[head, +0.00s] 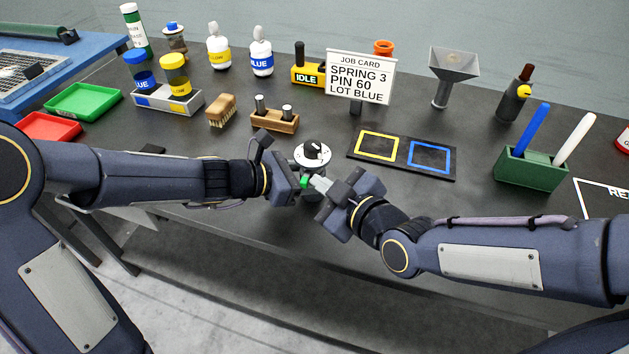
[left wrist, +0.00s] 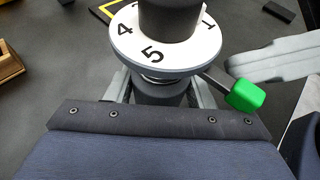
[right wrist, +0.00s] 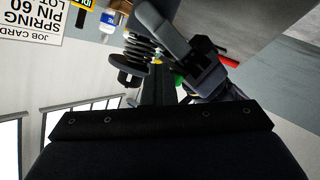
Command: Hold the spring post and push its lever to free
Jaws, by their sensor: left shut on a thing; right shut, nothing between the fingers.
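The spring post (head: 312,153) stands near the table's front edge, with a white numbered dial and a dark knob on top. In the left wrist view its dial (left wrist: 152,54) shows 4, 5 and 1. The green-tipped lever (left wrist: 245,95) sticks out below the dial; its tip also shows in the head view (head: 304,183). My left gripper (head: 296,184) is shut on the post below the dial, from the left. My right gripper (head: 319,184) is shut and empty, its fingertips close beside the green tip. I cannot tell whether they touch it.
A job card (head: 360,78) reads SPRING 3, PIN 60, LOT BLUE. A dark mat (head: 402,153) with yellow and blue squares lies right of the post. A wooden block with pins (head: 274,121) and a brush (head: 221,110) stand behind left. A green holder (head: 530,170) is at right.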

